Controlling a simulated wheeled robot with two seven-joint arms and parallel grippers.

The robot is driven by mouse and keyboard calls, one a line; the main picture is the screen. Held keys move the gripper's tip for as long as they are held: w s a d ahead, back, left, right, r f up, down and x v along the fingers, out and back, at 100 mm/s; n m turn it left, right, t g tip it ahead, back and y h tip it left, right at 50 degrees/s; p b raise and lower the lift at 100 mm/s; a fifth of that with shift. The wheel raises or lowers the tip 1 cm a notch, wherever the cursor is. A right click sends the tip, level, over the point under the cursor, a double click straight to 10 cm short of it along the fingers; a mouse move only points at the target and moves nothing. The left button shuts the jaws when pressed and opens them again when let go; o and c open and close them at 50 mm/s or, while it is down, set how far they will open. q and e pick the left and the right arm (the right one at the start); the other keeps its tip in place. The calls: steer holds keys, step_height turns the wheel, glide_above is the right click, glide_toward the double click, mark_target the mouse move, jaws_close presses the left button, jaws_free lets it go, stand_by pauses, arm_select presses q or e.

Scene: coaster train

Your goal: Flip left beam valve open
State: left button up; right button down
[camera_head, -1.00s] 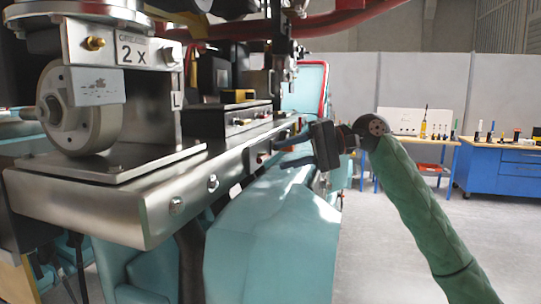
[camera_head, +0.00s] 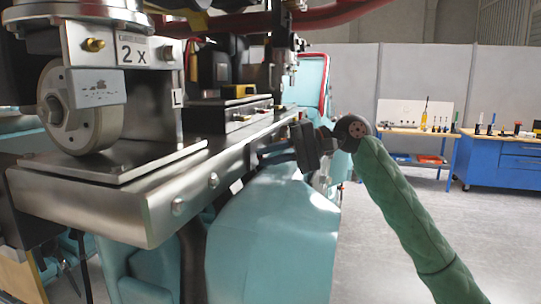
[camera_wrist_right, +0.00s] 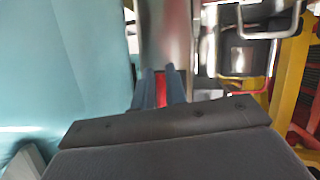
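The left beam valve is not clearly recognisable in these views. My right gripper (camera_head: 275,155) comes in from the right, its fingers pointing left at the side of the steel beam (camera_head: 150,205), below its edge. In the right wrist view, its two blue-grey fingers (camera_wrist_right: 161,88) have a narrow gap between them. A red strip (camera_wrist_right: 161,90) shows in that gap; I cannot tell whether it is gripped or only lies between or behind the fingers. A grey metal surface lies past the fingertips. My left gripper is not in view.
A white wheel (camera_head: 88,105) and its bracket stand on the beam. A teal train body (camera_head: 270,240) sits just below my right gripper. Blue workbenches (camera_head: 500,165) are far right, across free floor. Yellow frame parts (camera_wrist_right: 292,75) show at right in the wrist view.

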steer(key=shift+f+n, duration=0.1)
steer(key=shift+n, duration=0.2)
steer(key=c, duration=1.5)
jaws_free()
steer(key=shift+o, duration=0.2)
steer(key=shift+d, duration=0.15)
